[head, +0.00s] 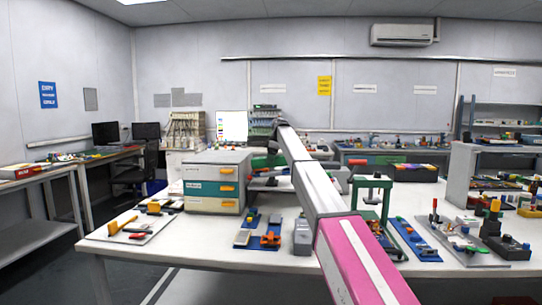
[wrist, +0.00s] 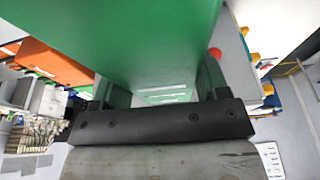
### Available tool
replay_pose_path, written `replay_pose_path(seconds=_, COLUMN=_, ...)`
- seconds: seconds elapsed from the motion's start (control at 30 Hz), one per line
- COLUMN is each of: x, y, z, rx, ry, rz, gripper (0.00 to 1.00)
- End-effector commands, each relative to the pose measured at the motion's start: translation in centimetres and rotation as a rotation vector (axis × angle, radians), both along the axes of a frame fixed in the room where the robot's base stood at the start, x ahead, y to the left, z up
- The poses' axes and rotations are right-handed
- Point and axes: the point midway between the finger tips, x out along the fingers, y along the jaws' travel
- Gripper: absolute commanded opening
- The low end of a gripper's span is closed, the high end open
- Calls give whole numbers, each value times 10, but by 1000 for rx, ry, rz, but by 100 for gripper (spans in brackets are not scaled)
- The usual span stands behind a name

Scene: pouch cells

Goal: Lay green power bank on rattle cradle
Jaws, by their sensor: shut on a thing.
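The green power bank (wrist: 130,35) fills the upper part of the wrist view, very close to the camera. My gripper (wrist: 160,88) is shut on it, with a finger at each side of the green body. In the head view the green power bank (head: 267,161) shows small, left of my arm, above the back of the white table and beside the drawer unit. My arm hides part of that area. I cannot tell for sure which thing is the rattle cradle; a low dark-and-grey stand (head: 272,183) lies below the power bank.
A drawer unit (head: 217,182) with orange handles stands just left of the power bank. A green press frame (head: 372,195) stands right of my arm. Blue-based fixtures (head: 268,237) and a tool board (head: 133,228) occupy the front of the white table (head: 200,250).

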Motion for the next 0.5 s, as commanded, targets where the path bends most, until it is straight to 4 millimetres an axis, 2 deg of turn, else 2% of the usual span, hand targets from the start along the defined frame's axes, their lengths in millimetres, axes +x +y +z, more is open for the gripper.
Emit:
replay_pose_path(seconds=0.2, x=0, y=0, z=-11, rx=0, ry=-1, rz=0, gripper=33)
replay_pose_path(seconds=0.5, x=0, y=0, z=-13, rx=1, ry=-1, rz=1, gripper=33)
